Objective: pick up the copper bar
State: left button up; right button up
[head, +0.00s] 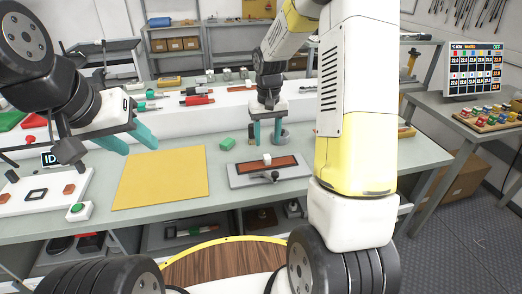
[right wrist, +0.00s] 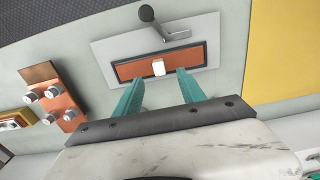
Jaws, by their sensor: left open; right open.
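The copper bar (head: 252,169) lies flat in a dark recess of a grey metal plate (head: 296,172) on the table, with a small white block on its middle. The bar (right wrist: 133,71) also shows in the right wrist view, ahead of the fingers. My right gripper (head: 266,135) is open and empty, with its teal fingers pointing down just behind the plate. In the right wrist view its fingertips (right wrist: 160,77) are spread near the bar's edge and hold nothing. My left gripper (head: 136,146) is open and empty above the table's left part.
A black-knobbed lever (head: 270,178) sits at the plate's front edge. A yellow mat (head: 158,180) lies to the left, and a green block (head: 227,144) stands behind. A copper-coloured piece with several metal knobs (right wrist: 58,98) lies left of the plate in the right wrist view.

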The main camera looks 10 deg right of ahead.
aim_at(267, 156)
jog(key=shift+w+f, duration=0.2)
jog(key=shift+f, duration=0.7)
notch_tip(267, 156, down, 7)
jog(key=shift+w+d+f, duration=0.1)
jog(key=shift+w, duration=0.05)
jog(key=shift+c, duration=0.5)
grip_shut()
dwell(0.4)
